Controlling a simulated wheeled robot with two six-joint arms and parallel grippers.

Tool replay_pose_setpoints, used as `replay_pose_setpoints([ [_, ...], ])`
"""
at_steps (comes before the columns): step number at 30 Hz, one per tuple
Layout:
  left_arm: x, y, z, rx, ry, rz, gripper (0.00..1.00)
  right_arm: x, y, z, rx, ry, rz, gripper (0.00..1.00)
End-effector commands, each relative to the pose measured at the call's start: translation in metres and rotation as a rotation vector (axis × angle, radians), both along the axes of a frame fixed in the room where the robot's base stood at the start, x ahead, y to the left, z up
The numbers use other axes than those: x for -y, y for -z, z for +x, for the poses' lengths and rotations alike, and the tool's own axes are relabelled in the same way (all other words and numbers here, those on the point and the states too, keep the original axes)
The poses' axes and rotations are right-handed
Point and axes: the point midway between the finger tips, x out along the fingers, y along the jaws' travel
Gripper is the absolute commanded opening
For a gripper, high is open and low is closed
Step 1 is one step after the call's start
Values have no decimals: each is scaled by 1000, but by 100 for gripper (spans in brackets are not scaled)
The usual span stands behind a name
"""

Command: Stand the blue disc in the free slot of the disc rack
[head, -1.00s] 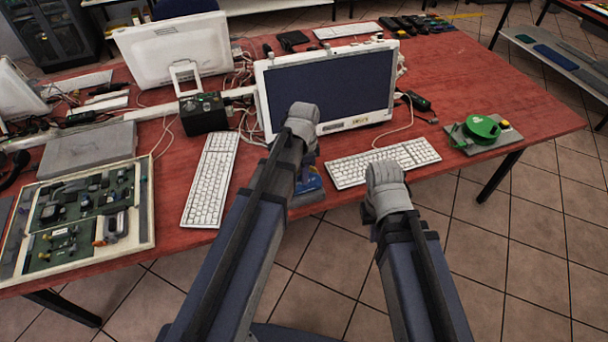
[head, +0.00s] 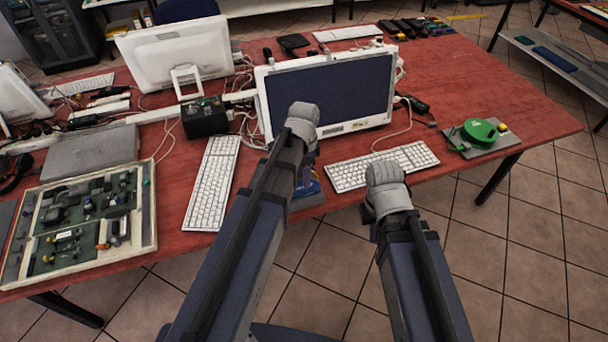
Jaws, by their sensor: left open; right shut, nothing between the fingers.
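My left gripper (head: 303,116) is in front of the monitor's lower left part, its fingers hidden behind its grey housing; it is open. A blue item on a grey base (head: 306,192) stands at the table's front edge, mostly hidden behind my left forearm. I cannot tell whether it is the blue disc, the rack or both. No free slot can be made out.
A green round device (head: 479,131) sits on a grey plate at the right. Two white keyboards (head: 212,185) (head: 381,167) flank my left arm. The monitor (head: 327,92) stands behind. A component board (head: 85,222) lies at the left. Red table (head: 500,85) is clear at far right.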

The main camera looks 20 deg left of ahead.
Motion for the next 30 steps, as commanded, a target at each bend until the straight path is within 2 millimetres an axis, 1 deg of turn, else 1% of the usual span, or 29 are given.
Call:
replay_pose_setpoints([
  [1, 0, -13, 0, 0, 0, 0, 42, 0, -13, 0, 0, 0, 0, 0],
  [6, 0, -37, 0, 0, 0, 0, 42, 0, -37, 0, 0, 0, 0, 0],
  [9, 0, -49, 0, 0, 0, 0, 42, 0, -49, 0, 0, 0, 0, 0],
  [12, 0, -57, 0, 0, 0, 0, 42, 0, -57, 0, 0, 0, 0, 0],
  [15, 0, -60, 0, 0, 0, 0, 42, 0, -60, 0, 0, 0, 0, 0],
  [30, 0, -58, 0, 0, 0, 0, 42, 0, -58, 0, 0, 0, 0, 0],
])
